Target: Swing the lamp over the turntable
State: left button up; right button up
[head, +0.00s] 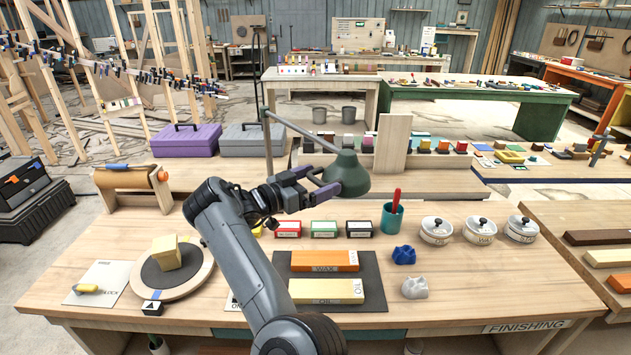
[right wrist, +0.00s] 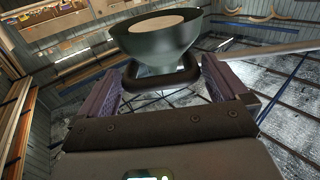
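The lamp has a dark green shade (head: 346,172) on a jointed grey arm (head: 300,128) that rises from a post behind the bench. My right gripper (head: 316,184) is at the left side of the shade. In the right wrist view its purple fingers (right wrist: 163,82) stand wide apart, with the black handle loop (right wrist: 160,84) below the shade (right wrist: 155,38) between them. I cannot tell whether they touch the loop. The round turntable (head: 201,281) lies at the bench's left, with a yellow block (head: 174,257) on it. The shade is to the right of the turntable. My left gripper is out of view.
A dark mat (head: 372,283) bears an orange WAX block (head: 324,261) and a yellow OIL block (head: 326,291). A green cup (head: 392,219) and several lidded jars (head: 436,231) stand to the right. A roll holder (head: 132,180) stands behind the turntable.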

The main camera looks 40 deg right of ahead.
jog(key=shift+a, duration=0.1)
jog(key=shift+w+a, duration=0.1)
jog(key=shift+a, duration=0.65)
jog(key=a, duration=0.4)
jog(key=shift+w+b, duration=0.15)
jog(key=shift+b, duration=0.25)
jog(key=a, duration=0.5)
jog(key=shift+w, duration=0.2)
